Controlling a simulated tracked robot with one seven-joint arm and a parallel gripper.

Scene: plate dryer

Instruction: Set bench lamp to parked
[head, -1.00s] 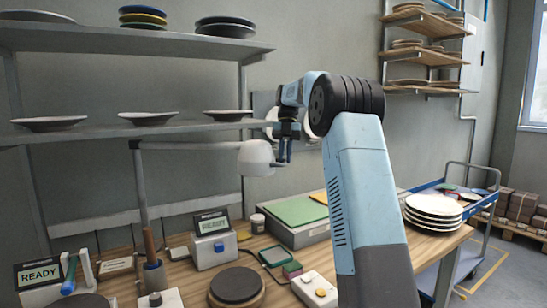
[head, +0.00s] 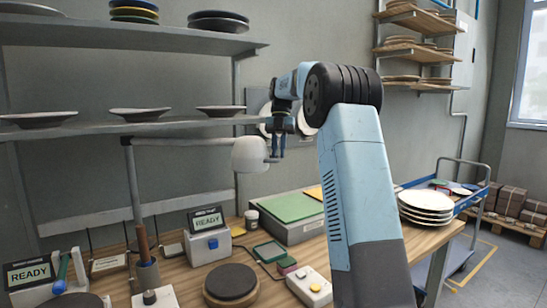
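The bench lamp has a pale, rounded head (head: 250,155) on a grey horizontal arm (head: 185,142), carried by an upright post (head: 134,185) at the left of the bench. The head hangs below the lower wall shelf, over the back of the bench. My gripper (head: 277,156) points down just right of the lamp head, by a small stub on its right side. Its two dark fingers look close together. Whether they grip the stub or only stand beside it is too small to tell.
Plates stand on the wall shelf (head: 180,125) close above the lamp arm. On the bench are a READY display box (head: 208,242), a green-topped box (head: 292,208), a round dark pad (head: 231,282) and a stack of white plates (head: 426,208). A blue cart (head: 470,205) stands at right.

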